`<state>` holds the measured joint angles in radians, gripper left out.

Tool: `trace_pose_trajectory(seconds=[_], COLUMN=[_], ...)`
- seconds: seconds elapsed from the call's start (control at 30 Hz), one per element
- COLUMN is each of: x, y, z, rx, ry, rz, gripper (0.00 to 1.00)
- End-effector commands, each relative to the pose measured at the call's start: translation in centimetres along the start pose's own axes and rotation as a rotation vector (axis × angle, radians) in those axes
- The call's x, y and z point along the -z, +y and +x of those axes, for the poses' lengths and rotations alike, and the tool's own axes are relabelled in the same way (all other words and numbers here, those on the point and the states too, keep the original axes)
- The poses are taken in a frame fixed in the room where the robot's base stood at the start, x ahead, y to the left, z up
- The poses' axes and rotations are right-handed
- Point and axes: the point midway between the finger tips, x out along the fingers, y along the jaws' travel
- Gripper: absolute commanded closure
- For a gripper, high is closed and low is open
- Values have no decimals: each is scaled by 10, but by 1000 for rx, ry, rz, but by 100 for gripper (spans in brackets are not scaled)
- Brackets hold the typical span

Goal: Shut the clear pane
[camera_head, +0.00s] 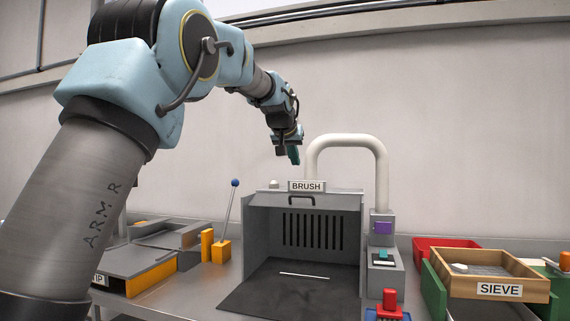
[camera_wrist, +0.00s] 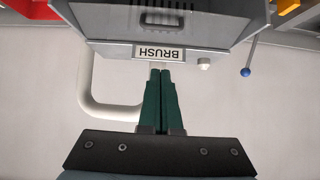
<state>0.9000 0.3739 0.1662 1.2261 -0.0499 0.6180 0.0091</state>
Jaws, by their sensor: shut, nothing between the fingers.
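The grey BRUSH box (camera_head: 258,225) stands on the bench at the middle of the head view, with dark slots in its back wall. A dark handle (camera_head: 302,200) shows at the top of its front opening. It also shows in the wrist view (camera_wrist: 160,20). The clear pane itself is hard to make out, and I cannot tell its exact position. My gripper (camera_head: 294,157) is shut and empty, above and behind the box top. In the wrist view its green fingers (camera_wrist: 160,73) are together, with tips close to the BRUSH sign (camera_wrist: 160,53); contact is unclear.
A white curved pipe (camera_head: 381,165) rises behind the box to its right. A blue-knobbed lever (camera_head: 229,205) stands to the left. A red button (camera_head: 389,298), a red tray (camera_head: 440,245) and a wooden SIEVE frame (camera_head: 470,285) are to the right. A thin white rod (camera_head: 304,276) lies inside the box.

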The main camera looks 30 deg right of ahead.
Motion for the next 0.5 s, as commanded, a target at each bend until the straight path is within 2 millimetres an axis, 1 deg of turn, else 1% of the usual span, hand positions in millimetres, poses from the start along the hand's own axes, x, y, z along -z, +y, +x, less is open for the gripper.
trace_pose_trajectory(seconds=[0.03,0.4,0.43,0.5], x=[0,0,-1,-12], y=[-1,-2,-2,-1], z=[9,83,88,95], rx=[1,2,2,1], ry=[-5,-4,-5,-6], rz=[-1,-1,-1,-1], gripper=[100,100,100,100])
